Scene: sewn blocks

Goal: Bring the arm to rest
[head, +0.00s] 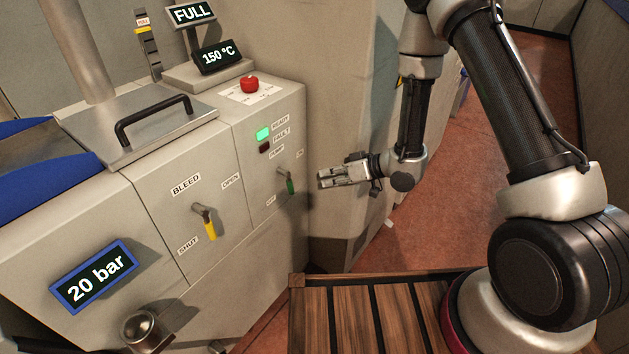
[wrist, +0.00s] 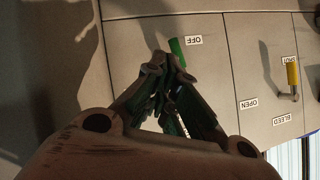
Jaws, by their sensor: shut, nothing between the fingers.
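My gripper (head: 326,178) is shut and empty. In the head view it points left, held in the air a little to the right of the machine's front panel. The green-tipped pump lever (head: 290,186) is just left of it, with a visible gap in the head view. In the wrist view my gripper's fingertips (wrist: 166,62) are together, and the green lever tip (wrist: 177,51) shows just beyond them. The wrist view does not settle whether they touch. The lever's green end hangs down toward the OFF label.
The yellow-handled bleed lever (head: 210,229) hangs down on the left panel. A red button (head: 249,85) sits on top, and a green READY light (head: 263,134) is lit. Displays read FULL, 150 °C and 20 bar. A metal knob (head: 143,329) juts out low left. Reddish floor (head: 455,195) lies open behind my arm.

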